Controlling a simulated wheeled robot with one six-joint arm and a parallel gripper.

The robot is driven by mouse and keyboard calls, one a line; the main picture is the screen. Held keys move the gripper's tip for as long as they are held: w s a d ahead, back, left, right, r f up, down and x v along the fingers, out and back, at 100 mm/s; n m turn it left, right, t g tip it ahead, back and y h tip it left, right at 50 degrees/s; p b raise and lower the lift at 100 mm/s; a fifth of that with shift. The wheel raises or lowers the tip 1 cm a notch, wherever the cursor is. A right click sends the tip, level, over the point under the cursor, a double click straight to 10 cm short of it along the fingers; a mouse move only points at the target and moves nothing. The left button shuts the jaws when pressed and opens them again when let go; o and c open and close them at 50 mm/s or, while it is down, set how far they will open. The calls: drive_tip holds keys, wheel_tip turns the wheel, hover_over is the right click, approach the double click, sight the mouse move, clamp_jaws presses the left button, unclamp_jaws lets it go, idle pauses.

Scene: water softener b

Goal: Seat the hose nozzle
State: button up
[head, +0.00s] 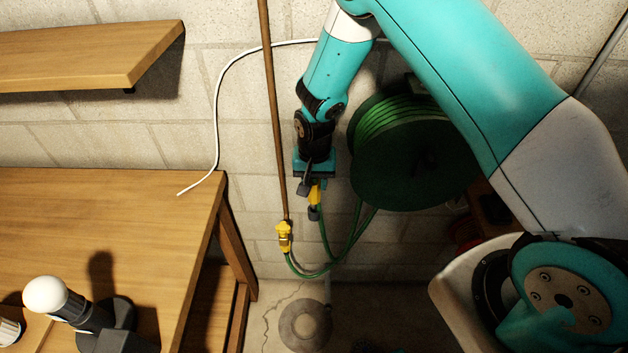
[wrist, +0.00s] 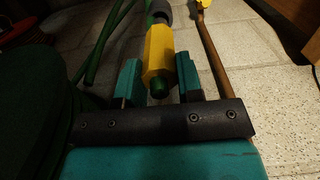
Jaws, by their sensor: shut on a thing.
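The hose nozzle (head: 314,194), yellow with a dark grey collar, hangs below my gripper (head: 309,186). My gripper is shut on it. In the wrist view, the yellow nozzle (wrist: 158,50) lies between the two teal fingers (wrist: 158,82), with its green end toward the palm. A green hose (head: 323,238) leads down from its collar. A yellow fitting (head: 284,237) sits at the lower end of the copper pipe (head: 271,100), left of and below my gripper. The nozzle is apart from this fitting. The fitting's edge also shows in the wrist view (wrist: 204,4).
A green hose reel (head: 415,155) stands close right of my gripper. A wooden workbench (head: 130,215) with a white-topped dark object (head: 45,296) is at left, under a shelf (head: 90,50). A white cable (head: 217,120) runs along the block wall. A grey round object (head: 305,325) is on the floor.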

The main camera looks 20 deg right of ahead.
sight(314, 192)
drive_tip(key=shift+f, duration=0.15)
drive_tip(key=shift+f+b, duration=1.65)
drive_tip(key=shift+f, duration=0.25)
drive_tip(key=o, duration=1.1)
drive_tip(key=shift+c, duration=0.2)
wheel_tip(314, 192, up, 17)
drive_tip(key=b, duration=0.3)
drive_tip(key=shift+r+b, duration=0.2)
drive_tip(key=shift+b, duration=0.15)
